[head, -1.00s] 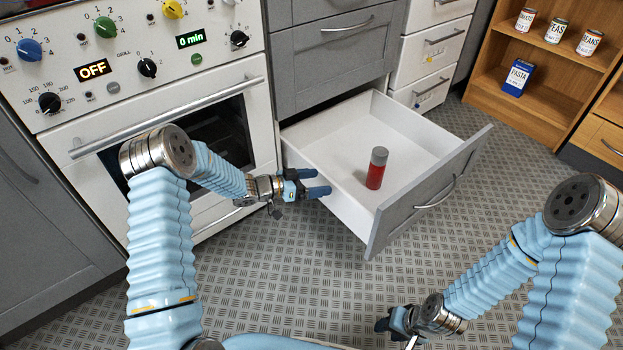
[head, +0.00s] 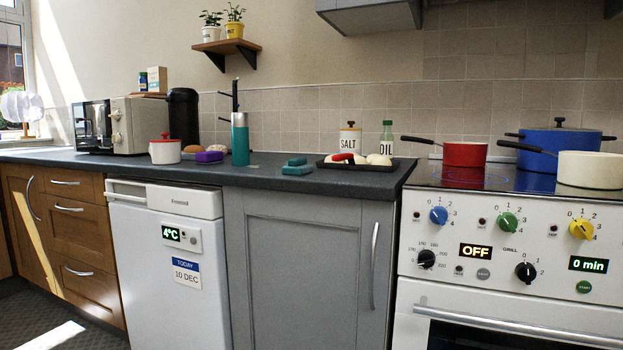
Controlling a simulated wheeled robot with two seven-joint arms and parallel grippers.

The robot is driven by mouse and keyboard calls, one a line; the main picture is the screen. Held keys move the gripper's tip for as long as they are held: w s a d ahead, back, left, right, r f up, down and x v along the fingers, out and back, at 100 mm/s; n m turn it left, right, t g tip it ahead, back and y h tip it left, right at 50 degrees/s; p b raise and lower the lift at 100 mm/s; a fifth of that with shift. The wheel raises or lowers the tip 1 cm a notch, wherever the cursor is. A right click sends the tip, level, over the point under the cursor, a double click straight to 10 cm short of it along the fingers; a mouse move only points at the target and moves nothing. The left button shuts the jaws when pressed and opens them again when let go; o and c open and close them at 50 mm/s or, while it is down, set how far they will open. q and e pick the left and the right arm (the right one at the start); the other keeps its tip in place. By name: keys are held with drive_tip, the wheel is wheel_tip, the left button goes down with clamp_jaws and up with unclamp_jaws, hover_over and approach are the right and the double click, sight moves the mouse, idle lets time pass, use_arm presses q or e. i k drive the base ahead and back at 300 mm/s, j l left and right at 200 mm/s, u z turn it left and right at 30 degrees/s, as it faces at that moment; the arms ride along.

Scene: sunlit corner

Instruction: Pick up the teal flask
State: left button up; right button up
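The teal flask (head: 240,142) stands upright on the dark countertop (head: 330,180), above the join between the white fridge and the grey cupboard. It has a grey top. A dark upright object shows just behind its top. Neither of my grippers is in the current head view, so I cannot see how they stand relative to the flask.
Near the flask are a purple item (head: 208,157), a red-lidded white pot (head: 165,150), teal blocks (head: 297,167) and a dark tray (head: 357,165) of food. The stove (head: 510,240) with pans is at right. A shelf (head: 226,49) hangs above.

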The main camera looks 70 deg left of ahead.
sight(239, 122)
drive_tip(key=u, duration=2.5)
